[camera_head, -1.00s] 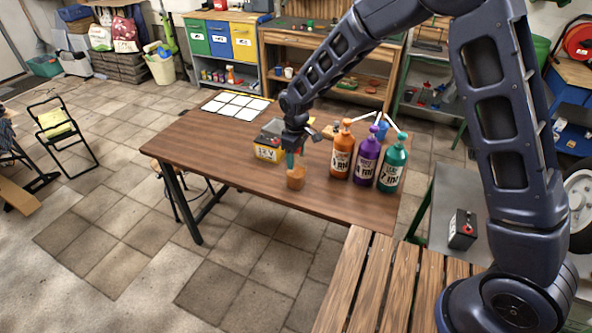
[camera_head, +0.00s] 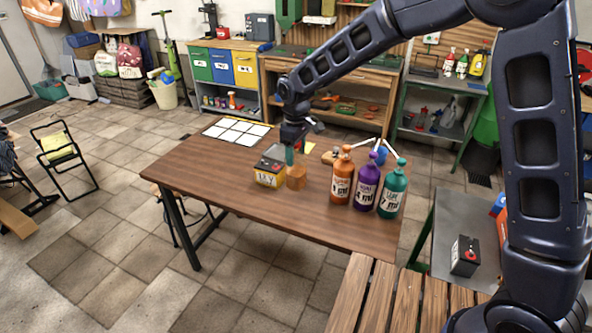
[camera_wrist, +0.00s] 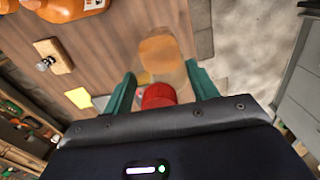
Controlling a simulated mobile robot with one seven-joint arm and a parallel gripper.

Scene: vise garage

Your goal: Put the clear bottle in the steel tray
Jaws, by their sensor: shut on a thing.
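My gripper (camera_head: 291,152) is above the front middle of the wooden table, pointing down. Its green fingers are shut on the clear bottle (camera_head: 296,178), which looks amber in its lower part. In the wrist view the bottle's red cap (camera_wrist: 158,96) sits between the fingertips (camera_wrist: 162,92), and its see-through amber body (camera_wrist: 162,52) extends beyond them. The bottle appears held clear of the table, just right of the battery in the head view. I cannot make out a steel tray in either view.
The table (camera_head: 215,180) holds a yellow-labelled battery (camera_head: 270,173) and orange (camera_head: 342,180), purple (camera_head: 366,187) and teal (camera_head: 391,192) pump bottles. A white-panelled sheet (camera_head: 237,131) lies at its far left. The table's left front is clear. A slatted bench (camera_head: 375,300) stands nearer me.

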